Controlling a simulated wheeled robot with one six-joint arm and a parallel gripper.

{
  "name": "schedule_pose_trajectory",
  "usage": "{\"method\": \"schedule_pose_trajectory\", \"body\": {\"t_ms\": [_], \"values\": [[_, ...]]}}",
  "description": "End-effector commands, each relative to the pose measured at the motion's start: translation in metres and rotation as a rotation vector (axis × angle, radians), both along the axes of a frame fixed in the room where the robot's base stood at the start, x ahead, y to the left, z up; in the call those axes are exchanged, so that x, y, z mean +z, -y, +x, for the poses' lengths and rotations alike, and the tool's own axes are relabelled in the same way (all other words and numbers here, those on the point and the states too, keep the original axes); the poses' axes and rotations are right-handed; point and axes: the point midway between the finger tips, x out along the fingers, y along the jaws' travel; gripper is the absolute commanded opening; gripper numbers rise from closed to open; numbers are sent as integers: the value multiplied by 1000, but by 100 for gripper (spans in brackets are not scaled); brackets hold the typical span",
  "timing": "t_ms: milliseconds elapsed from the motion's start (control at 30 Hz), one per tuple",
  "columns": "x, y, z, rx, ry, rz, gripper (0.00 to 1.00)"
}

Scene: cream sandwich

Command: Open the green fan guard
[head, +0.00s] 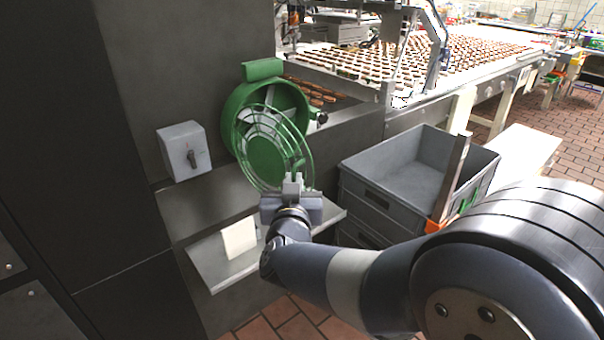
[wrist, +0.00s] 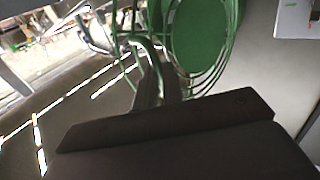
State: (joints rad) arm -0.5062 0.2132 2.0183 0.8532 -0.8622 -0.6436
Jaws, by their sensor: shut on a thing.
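The green fan guard (head: 266,158) is a round wire grille with a solid green centre disc. It stands tilted away from the green fan housing (head: 237,101), with a gap between them, so it is partly open. My gripper (head: 293,184) is at the guard's lower right edge, shut on its green wire. In the wrist view the guard (wrist: 202,38) fills the upper middle, and my gripper's fingers (wrist: 158,85) meet its wires at the left. The exact contact on the wire is hard to make out there.
A grey switch box (head: 184,149) is left of the fan. A metal shelf (head: 212,268) with a white card (head: 239,238) lies below. Grey stacked crates (head: 375,198) stand at right, close to my arm. A conveyor with biscuits (head: 455,60) runs behind.

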Motion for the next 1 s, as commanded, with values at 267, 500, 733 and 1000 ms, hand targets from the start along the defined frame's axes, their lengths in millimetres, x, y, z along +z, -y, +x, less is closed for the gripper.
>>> {"method": "schedule_pose_trajectory", "body": {"t_ms": [267,500,733,1000], "values": [[7,-28,-7,-79,4,-5,0],[6,-40,-13,-147,4,-4,0],[5,-44,-15,-179,4,-1,0],[4,-44,-15,-185,5,0,0]]}}
